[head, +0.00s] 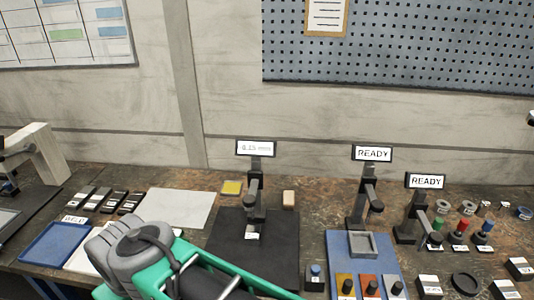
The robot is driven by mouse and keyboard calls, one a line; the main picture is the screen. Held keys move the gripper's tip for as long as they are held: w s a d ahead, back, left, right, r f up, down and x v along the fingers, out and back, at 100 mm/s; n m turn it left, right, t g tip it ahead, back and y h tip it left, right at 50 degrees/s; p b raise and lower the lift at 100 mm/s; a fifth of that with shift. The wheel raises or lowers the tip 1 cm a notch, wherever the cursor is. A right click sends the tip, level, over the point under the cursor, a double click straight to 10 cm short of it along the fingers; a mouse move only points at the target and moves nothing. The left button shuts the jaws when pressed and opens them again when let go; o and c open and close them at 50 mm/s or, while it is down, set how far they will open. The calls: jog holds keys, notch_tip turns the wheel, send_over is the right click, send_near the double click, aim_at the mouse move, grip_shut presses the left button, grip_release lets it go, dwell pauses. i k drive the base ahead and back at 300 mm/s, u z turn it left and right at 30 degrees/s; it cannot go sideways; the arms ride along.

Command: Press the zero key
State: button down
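A dark stand with a small white display (255,148) stands on a black mat (222,245) in the middle of the bench. The display shows a short reading that is too small to read surely. No label reading zero is legible, so I cannot tell surely which key is the zero key. My green and grey arm fills the bottom centre, left of the button. My gripper is outside the picture.
Two stands with READY displays (372,154) (425,181) are on the right. A second blue tray (55,244) lies at left. A white sheet (172,209) lies flat behind my arm.

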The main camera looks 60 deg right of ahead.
aim_at(315, 269)
jog(key=u, duration=0.8)
jog(key=i, duration=0.45)
jog(key=z, duration=3.85)
